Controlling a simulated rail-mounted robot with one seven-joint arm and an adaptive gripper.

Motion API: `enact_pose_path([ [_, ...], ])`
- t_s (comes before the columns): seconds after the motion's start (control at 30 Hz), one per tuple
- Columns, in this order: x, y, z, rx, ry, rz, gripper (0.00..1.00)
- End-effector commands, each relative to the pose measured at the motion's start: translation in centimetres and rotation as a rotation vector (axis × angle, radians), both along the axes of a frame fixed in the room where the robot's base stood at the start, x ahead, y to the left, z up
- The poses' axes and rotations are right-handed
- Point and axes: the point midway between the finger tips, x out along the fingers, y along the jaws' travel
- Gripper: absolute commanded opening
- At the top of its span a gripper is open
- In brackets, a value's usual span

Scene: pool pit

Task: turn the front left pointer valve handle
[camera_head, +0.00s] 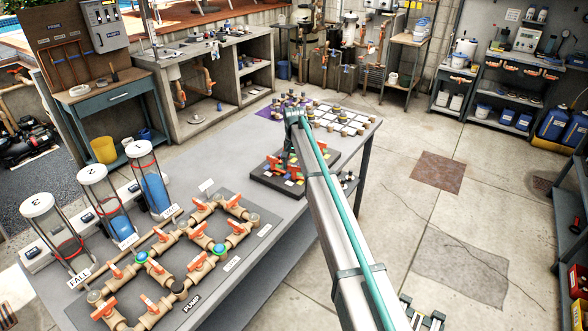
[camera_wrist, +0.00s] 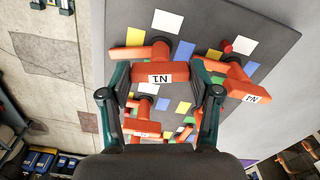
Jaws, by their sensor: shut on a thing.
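A dark board (camera_head: 262,183) on the long grey table carries several orange pointer valve handles and coloured squares. In the wrist view the board (camera_wrist: 212,17) fills the middle. My gripper (camera_wrist: 163,74) is shut on one orange pointer handle (camera_wrist: 160,72) with a white label, between its two green-grey fingers. Its pointer arm sticks out to the left. A second orange handle (camera_wrist: 236,81) lies just right of the right finger. More orange handles (camera_wrist: 141,128) show below, between the fingers, partly hidden. In the head view my arm hides much of the gripper and board.
A pipe board with orange valves (camera_head: 165,243) and clear cylinders (camera_head: 150,182) stand at the table's near left. A white-tiled board (camera_head: 343,118) lies beyond the valve board.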

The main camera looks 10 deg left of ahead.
Motion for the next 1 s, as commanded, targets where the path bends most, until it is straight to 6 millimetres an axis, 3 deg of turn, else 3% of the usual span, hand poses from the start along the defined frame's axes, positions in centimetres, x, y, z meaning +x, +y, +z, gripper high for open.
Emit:
enact_pose_path([
  [1.0,0.06,0.01,-0.12,0.0,-0.001,0.957,0.28],
])
